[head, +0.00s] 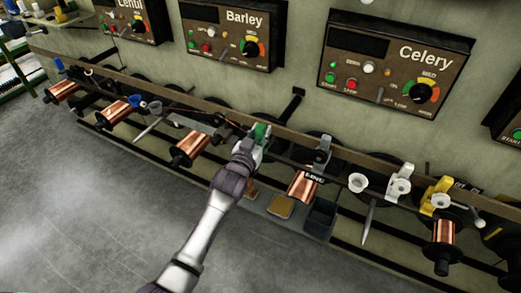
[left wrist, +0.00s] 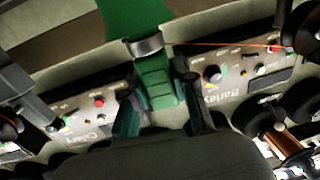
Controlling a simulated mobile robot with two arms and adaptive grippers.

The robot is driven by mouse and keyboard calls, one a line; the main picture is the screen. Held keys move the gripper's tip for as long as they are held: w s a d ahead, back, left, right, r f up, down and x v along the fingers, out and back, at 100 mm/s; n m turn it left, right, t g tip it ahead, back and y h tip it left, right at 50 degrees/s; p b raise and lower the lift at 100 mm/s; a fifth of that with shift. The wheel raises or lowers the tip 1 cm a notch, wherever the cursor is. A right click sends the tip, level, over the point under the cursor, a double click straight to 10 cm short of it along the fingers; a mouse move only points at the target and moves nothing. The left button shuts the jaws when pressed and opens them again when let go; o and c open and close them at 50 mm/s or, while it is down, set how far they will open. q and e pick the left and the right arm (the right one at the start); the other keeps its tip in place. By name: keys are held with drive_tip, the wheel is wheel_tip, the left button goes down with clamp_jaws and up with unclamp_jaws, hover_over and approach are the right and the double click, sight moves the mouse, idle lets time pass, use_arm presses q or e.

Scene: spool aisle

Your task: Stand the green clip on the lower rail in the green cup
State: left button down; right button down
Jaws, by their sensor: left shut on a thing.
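My left gripper (head: 257,145) reaches up to the dark rail, below and between the Barley and Celery panels. It is shut on a green clip (head: 262,131). In the left wrist view the clip's ribbed green body (left wrist: 157,85) sits between the two fingers, with a grey metal band above it and a wider green part at the top. I cannot tell whether the clip touches the rail. I cannot make out a separate green cup; the gripper and clip cover that stretch of rail. My right gripper is not in view.
Copper spools (head: 190,149) hang along the rail. A white cup (head: 357,183) and white clip (head: 399,182) are to the right, then a yellow clip (head: 437,195). The floor is clear.

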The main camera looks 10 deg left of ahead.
use_arm(q)
drive_tip(key=c, duration=0.8)
unclamp_jaws()
drive_tip(key=shift+c, duration=0.2)
drive_tip(key=shift+s, duration=0.1)
drive_tip(key=shift+s+a, duration=0.1)
drive_tip(key=shift+s, duration=0.2)
drive_tip(key=v, duration=1.1)
drive_tip(key=shift+s, duration=0.15)
